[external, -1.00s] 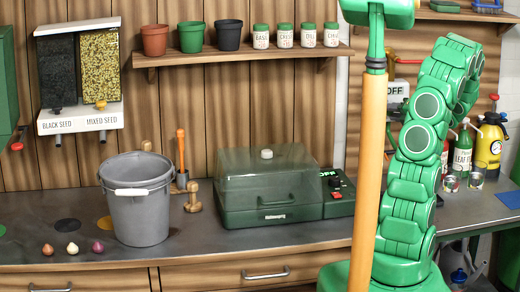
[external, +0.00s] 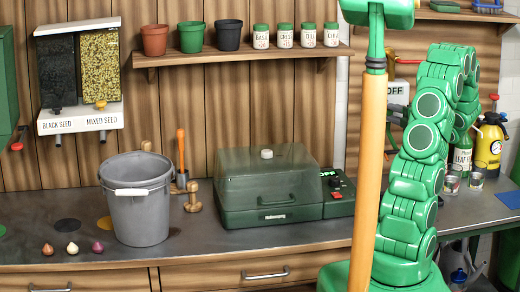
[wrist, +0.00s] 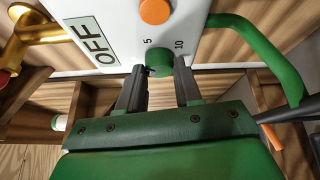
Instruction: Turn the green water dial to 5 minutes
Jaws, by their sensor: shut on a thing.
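The green water dial (wrist: 159,61) is a round knob on a white panel (wrist: 205,52) in the wrist view. The black fingers of my gripper (wrist: 159,74) stand on either side of the dial and are shut on it. The panel carries a large OFF label and the marks 5 and 10 near the dial. I cannot tell which mark the dial points to.
An orange round knob (wrist: 155,10) sits close to the dial on the same panel. Bottles, including a yellow one (external: 489,147), stand on the bench behind my arm.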

